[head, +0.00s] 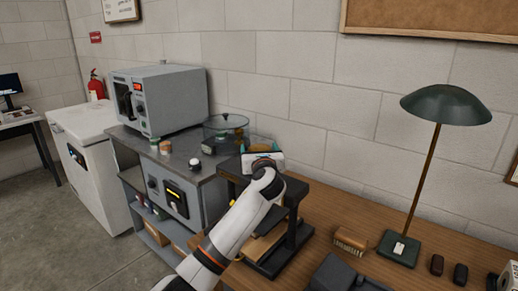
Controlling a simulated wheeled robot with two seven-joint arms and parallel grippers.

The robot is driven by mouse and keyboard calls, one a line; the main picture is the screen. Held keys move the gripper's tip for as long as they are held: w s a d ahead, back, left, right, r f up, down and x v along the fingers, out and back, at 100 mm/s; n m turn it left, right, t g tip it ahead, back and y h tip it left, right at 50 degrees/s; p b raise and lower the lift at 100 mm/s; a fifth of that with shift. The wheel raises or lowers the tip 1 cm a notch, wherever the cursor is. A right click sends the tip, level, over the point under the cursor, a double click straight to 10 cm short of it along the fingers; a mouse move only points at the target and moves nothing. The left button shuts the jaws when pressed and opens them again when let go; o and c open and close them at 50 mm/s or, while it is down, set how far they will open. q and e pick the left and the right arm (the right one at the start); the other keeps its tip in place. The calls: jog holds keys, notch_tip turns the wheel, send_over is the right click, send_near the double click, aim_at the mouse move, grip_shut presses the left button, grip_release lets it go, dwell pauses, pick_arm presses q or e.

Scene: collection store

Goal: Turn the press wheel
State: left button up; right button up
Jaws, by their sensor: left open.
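The black press (299,234) stands on the wooden bench, with a dark base, upright posts and a top beam. My left arm comes in from the bottom and reaches over the press. My left gripper (262,159) is at the top of the press, open; its fingers are mostly hidden behind its own white body and wrist. I cannot make out the press wheel; the gripper and arm cover the top of the press. Whether the gripper touches the wheel cannot be told. My right gripper is not in view.
A green lamp (446,106) and a wooden brush (350,242) stand right of the press on the bench (437,247). A dark grey object (342,274) lies in front. Left is a metal cart (178,165) with a grey oven (160,99) and glass vessel.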

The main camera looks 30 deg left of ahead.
pick_arm(q)
jog(key=shift+w+a+f, duration=0.1)
jog(key=shift+w+a, duration=0.25)
jog(key=shift+w, duration=0.05)
